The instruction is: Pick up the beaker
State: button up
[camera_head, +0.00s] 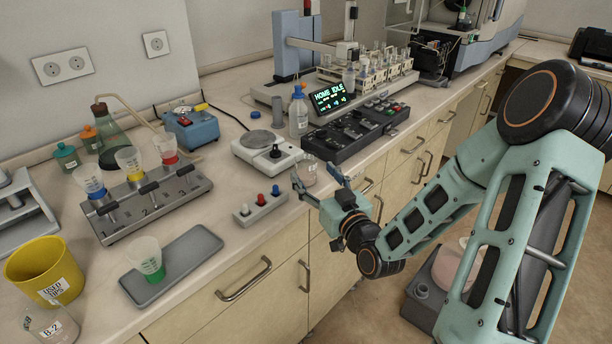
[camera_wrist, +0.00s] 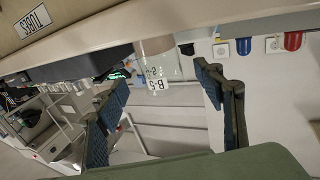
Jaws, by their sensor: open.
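A clear glass beaker (camera_head: 307,170) with a white label stands at the counter's front edge, in front of the black control panel. In the wrist view the beaker (camera_wrist: 157,62) appears upside down, its label starting with "B". My gripper (camera_head: 315,177) is open, with its fingers towards the beaker. In the wrist view my gripper (camera_wrist: 162,84) has one finger on each side of the beaker, with a clear gap at the right finger. Whether the left finger touches it I cannot tell. Another beaker (camera_head: 48,325), labelled B-2, stands at the lower left of the head view.
A small switch box (camera_head: 260,207) with coloured knobs sits left of my gripper. A hotplate (camera_head: 267,149), a bottle (camera_head: 298,112) and the control panel (camera_head: 355,135) stand behind. A grey tray (camera_head: 190,250) and yellow bin (camera_head: 42,270) are further left. The floor lies below the counter edge.

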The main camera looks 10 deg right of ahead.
aim_at(311, 169)
jog(key=x, duration=0.3)
jog(key=shift+w+a+r, duration=0.2)
jog(key=shift+w+r, duration=0.15)
jog(key=shift+w+a, duration=0.1)
jog(key=shift+w, duration=0.5)
jog(key=c, duration=1.4)
jog(key=shift+o, duration=0.2)
jog(key=shift+r+p, duration=0.8)
jog(key=shift+r, duration=0.1)
jog(key=s+d+r+p, duration=0.2)
jog(key=s+r+p, duration=0.5)
jog(key=r+p, duration=0.2)
